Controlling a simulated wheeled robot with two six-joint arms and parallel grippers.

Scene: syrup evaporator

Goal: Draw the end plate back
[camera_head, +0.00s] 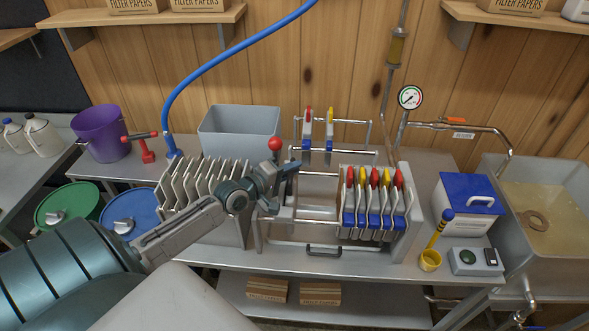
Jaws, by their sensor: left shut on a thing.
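The filter press (318,212) stands on the steel bench with its plates, which have red and yellow tabs (374,178), packed at its right end. A lever with a red ball knob (274,144) rises at its left end. My left gripper (290,170) reaches in from the left and is shut at the end plate's place, just below the red knob. My gripper and wrist hide most of the end plate and the exact grip. An open gap with rails shows between there and the plate pack. My right gripper is not in view.
A rack of pale plates (205,185) stands close under my left forearm. A grey bin (240,130) and two more tabbed plates (330,128) are behind.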

